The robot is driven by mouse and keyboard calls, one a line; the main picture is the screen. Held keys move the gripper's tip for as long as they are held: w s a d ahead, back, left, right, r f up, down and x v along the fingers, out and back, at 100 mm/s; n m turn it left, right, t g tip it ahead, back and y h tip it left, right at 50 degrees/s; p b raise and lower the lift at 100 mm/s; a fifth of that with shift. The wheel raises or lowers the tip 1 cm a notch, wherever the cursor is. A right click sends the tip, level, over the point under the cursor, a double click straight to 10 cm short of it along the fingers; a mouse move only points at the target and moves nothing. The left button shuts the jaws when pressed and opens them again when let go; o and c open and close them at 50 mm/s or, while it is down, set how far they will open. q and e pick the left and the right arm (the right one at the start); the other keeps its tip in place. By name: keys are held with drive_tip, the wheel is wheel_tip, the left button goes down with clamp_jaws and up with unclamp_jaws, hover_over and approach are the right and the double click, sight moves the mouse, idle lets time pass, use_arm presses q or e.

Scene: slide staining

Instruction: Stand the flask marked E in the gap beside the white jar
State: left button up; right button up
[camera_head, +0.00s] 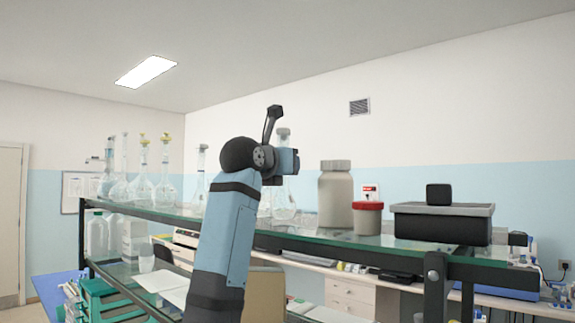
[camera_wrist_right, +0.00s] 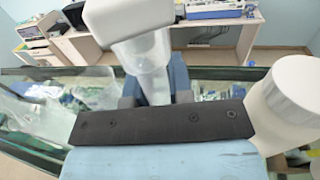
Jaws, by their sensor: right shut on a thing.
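My right gripper (camera_wrist_right: 154,84) is shut on the neck of a clear glass flask (camera_wrist_right: 148,52) with a pale grey stopper. In the head view this flask (camera_head: 284,205) shows behind my right arm, low over or on the glass shelf; I cannot tell whether it touches. No letter E is readable. The white jar (camera_head: 335,196) stands on the shelf just right of the flask, and it also shows at the right of the wrist view (camera_wrist_right: 292,98). My right arm hides part of the shelf left of the flask. My left gripper is not in view.
A red-lidded tub (camera_head: 367,217) and a black box with a grey lid (camera_head: 443,223) stand right of the jar. Several glass flasks (camera_head: 142,188), some yellow-stoppered, stand at the shelf's left. The shelf's glass front edge (camera_head: 330,238) runs below. A bench stands behind.

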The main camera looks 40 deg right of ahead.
drive_tip(key=shift+f, duration=0.3)
drive_tip(key=shift+f, duration=0.15)
drive_tip(key=o, duration=0.7)
